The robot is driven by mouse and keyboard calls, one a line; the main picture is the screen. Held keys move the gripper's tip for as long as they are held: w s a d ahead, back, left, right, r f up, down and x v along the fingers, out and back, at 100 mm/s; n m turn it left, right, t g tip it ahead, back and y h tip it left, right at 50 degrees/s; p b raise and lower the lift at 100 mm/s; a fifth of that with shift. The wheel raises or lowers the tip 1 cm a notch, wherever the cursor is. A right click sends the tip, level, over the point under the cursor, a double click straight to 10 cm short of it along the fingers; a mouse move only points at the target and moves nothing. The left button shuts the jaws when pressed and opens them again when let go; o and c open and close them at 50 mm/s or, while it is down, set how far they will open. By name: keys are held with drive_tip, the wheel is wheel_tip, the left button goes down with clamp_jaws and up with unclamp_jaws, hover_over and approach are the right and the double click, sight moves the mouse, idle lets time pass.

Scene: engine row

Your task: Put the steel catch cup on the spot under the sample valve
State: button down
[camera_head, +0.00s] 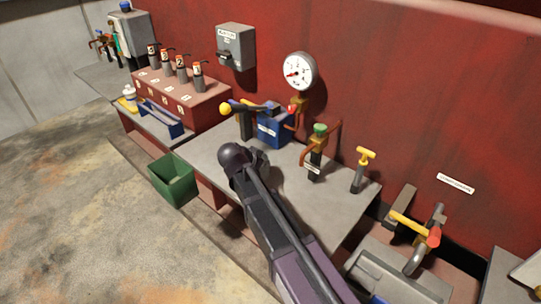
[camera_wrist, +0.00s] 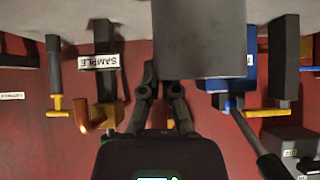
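The steel catch cup (camera_wrist: 200,38) is a large plain grey cylinder close up in the wrist view, which shows the scene upside down. My gripper (camera_wrist: 163,82) is at its rim: one finger lies along the cup's left edge, the other passes behind its near wall. The fingers converge on that wall, but their tips are partly hidden. In the head view my gripper (camera_head: 236,156) is over the bench's front part; the cup is not seen there. The sample valve (camera_wrist: 104,90) has a SAMPLE label and copper spout; in the head view it (camera_head: 317,150) has a green top. The spot under it cannot be made out.
The grey bench (camera_head: 205,150) has free room left of the valve. A blue unit (camera_head: 273,131) and a yellow-handled valve (camera_head: 362,170) flank the sample valve. A gauge (camera_head: 300,71) is on the red wall. A green bin (camera_head: 173,181) stands in front of the bench.

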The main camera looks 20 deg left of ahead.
drive_tip(key=s+r, duration=0.1)
drive_tip(key=s, duration=0.9)
drive_tip(key=shift+s+a+p, duration=0.15)
drive_tip(key=shift+a+p, duration=0.25)
drive_tip(key=shift+a, duration=0.05)
